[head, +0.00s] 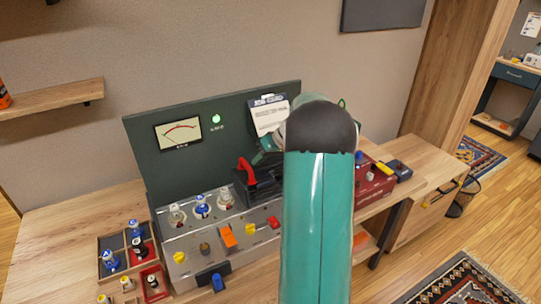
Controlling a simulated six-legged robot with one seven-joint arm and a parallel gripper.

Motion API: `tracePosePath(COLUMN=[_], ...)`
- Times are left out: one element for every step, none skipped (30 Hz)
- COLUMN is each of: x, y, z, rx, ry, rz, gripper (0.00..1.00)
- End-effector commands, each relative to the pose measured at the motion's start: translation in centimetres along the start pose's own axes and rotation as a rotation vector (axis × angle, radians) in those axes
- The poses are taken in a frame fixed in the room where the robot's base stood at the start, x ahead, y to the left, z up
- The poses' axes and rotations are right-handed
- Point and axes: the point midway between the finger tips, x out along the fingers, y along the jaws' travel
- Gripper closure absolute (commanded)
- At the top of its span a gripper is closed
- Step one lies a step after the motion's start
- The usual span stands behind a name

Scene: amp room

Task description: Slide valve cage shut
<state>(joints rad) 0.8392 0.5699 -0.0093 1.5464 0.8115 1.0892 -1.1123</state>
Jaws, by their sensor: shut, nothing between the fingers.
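A silver amp chassis (228,244) stands on the wooden bench below a dark green panel. Several glass valves with blue or white parts stand in a row on its top, and one of them (202,206) shows clearly. To their right is a black cage-like block (243,192) with a red handle (247,170); I take it for the valve cage. The valves at left stand uncovered. My gripper (262,152) shows small and partly hidden just above and right of the red handle. It is shut and empty; I cannot tell whether it touches the handle. My arm hides the cage's right side.
A compartment tray (112,241) with several small valves lies left of the chassis. A red box (372,184) and a dark blue item (397,170) sit on the right. A meter (178,132), green lamp (216,119) and hanging clipboard (268,115) are on the panel.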

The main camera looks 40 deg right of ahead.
Motion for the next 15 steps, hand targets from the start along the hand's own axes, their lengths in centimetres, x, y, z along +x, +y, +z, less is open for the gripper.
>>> tracePosePath(x=[0.21,0.28,0.33,0.35,0.36,0.36,0.36,0.36,0.36,0.35,0.36,0.36,0.36,0.36,0.37], y=[-0.47,-0.64,-0.81,-0.9,-0.96,-1.0,-1.0,-1.0,-0.99,-0.99,-0.99,-0.98,-0.98,-0.99,-1.03], z=[0.0,0.01,0.0,-0.01,-0.02,-0.04,-0.04,-0.04,-0.04,-0.04,-0.04,-0.04,-0.03,-0.04,-0.04], rx=[0.0,0.001,0.001,0.002,0.002,0.002,0.002,0.002,0.002,0.002,0.002,0.002,0.002,0.002,0.002], ry=[-0.001,-0.002,-0.001,-0.001,-0.001,-0.001,0.0,0.0,0.0,0.0,0.0,-0.001,-0.001,-0.001,0.0], rz=[-0.001,-0.001,-0.001,-0.001,0.0,0.0,0.0,0.0,0.0,0.0,0.0,0.0,0.0,0.0,0.0], gripper=[1.0,1.0,1.0,1.0,1.0,1.0,1.0,1.0,1.0,1.0,1.0,1.0,1.0,1.0,1.0])
